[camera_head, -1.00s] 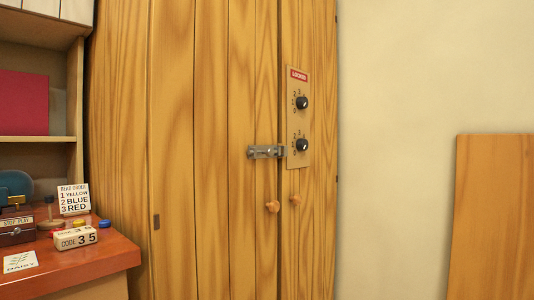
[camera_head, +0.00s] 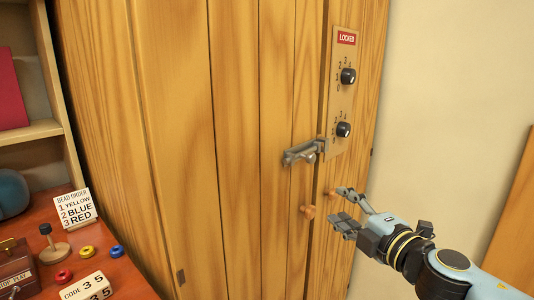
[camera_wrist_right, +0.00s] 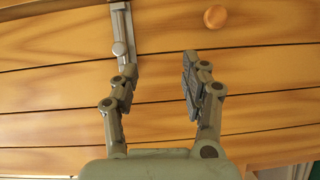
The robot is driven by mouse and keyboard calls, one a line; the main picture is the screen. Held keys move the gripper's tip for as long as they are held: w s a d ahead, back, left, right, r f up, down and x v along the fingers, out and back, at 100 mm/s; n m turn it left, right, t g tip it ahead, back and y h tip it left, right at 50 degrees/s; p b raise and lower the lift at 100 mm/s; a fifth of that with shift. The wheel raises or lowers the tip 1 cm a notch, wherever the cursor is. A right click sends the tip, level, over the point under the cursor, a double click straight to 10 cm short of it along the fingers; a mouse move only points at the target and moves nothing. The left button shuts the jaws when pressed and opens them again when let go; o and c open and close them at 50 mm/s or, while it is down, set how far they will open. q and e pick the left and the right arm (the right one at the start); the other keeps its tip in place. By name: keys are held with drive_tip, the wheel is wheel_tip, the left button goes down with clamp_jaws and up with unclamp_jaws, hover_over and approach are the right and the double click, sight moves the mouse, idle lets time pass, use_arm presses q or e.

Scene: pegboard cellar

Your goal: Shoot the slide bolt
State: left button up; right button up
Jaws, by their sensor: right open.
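A metal slide bolt (camera_head: 304,152) is mounted on the tall wooden cabinet (camera_head: 235,130), across the seam between its two doors. The bolt and its small knob also show in the right wrist view (camera_wrist_right: 121,35). My right gripper (camera_head: 342,209) is open and empty, below and right of the bolt, in front of the right door. In the wrist view the bolt lies beyond its left finger, and I see nothing between the fingers. My left gripper is not in view.
A panel (camera_head: 343,93) with two black dials and a red LOCKED label is just above the bolt. Two round wooden door knobs (camera_head: 307,211) are below it, one near my right fingers. A red desk (camera_head: 105,270) with cards, beads and a code block stands at left.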

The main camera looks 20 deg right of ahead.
drive_tip(key=n+p, duration=0.1)
drive_tip(key=p, duration=0.1)
approach(313, 160)
drive_tip(key=shift+y, duration=0.4)
drive_tip(key=w+p, duration=0.1)
drive_tip(key=w, duration=0.4)
drive_tip(key=w+p, duration=0.1)
drive_tip(key=w, duration=0.4)
drive_tip(key=shift+w+d+f, duration=0.1)
drive_tip(key=shift+w+f, duration=0.05)
drive_tip(key=shift+w, duration=0.25)
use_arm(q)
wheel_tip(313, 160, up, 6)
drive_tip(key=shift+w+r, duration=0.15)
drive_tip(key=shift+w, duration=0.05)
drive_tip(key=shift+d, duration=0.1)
use_arm(e)
drive_tip(key=shift+c, duration=0.7)
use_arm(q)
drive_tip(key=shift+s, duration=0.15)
use_arm(e)
clamp_jaws()
